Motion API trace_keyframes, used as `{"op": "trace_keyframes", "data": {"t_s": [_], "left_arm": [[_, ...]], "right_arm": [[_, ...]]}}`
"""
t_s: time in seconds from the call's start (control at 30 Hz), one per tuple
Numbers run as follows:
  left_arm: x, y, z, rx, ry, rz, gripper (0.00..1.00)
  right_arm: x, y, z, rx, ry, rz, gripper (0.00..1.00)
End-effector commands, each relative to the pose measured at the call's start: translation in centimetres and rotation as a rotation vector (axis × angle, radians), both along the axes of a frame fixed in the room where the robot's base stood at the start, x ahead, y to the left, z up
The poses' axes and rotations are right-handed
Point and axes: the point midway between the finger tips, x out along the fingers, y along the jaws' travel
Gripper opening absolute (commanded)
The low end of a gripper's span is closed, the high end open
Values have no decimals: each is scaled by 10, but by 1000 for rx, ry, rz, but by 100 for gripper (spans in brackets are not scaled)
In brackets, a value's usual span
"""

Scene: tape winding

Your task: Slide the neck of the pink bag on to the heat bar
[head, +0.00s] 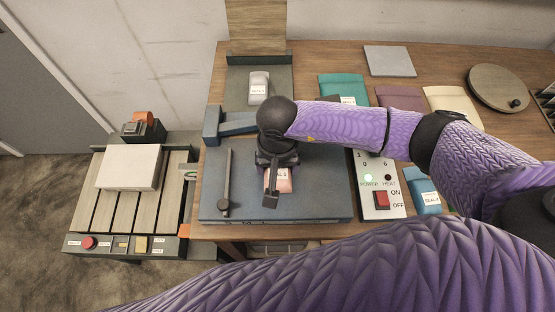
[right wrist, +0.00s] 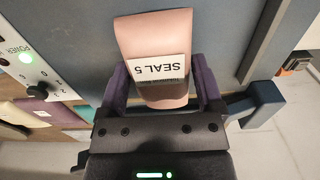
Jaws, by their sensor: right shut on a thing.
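The pink bag (head: 284,180) lies flat over the blue sealer plate (head: 320,205), partly hidden under my right gripper (head: 272,192). In the right wrist view the pink bag (right wrist: 137,38) carries a white "SEAL 5" label and sits between the two purple fingers of my right gripper (right wrist: 162,92), which is shut on it. A slim dark bar (head: 226,182), which may be the heat bar, lies on the plate left of the bag and apart from it. It also shows in the right wrist view (right wrist: 263,40). My left gripper is out of view.
A blue arm (head: 235,122) stands behind the plate. A control panel (head: 368,205) with a lit green light and red switch is at right. Teal (head: 340,86), purple (head: 398,97), cream (head: 450,100) and blue (head: 427,200) bags lie around. A slatted conveyor (head: 115,208) stands at left.

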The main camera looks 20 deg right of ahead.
Motion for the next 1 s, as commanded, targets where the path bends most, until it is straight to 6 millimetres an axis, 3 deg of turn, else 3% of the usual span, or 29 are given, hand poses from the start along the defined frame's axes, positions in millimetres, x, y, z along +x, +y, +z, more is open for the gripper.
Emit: {"op": "trace_keyframes", "data": {"t_s": [0.23, 0.7, 1.0], "left_arm": [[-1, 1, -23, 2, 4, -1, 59], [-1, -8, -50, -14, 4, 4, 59], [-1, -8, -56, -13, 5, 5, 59]], "right_arm": [[1, 0, -31, 1, 1, -1, 25], [50, -14, -29, 0, 0, -1, 25], [53, -15, -29, 1, 0, 0, 25]]}}
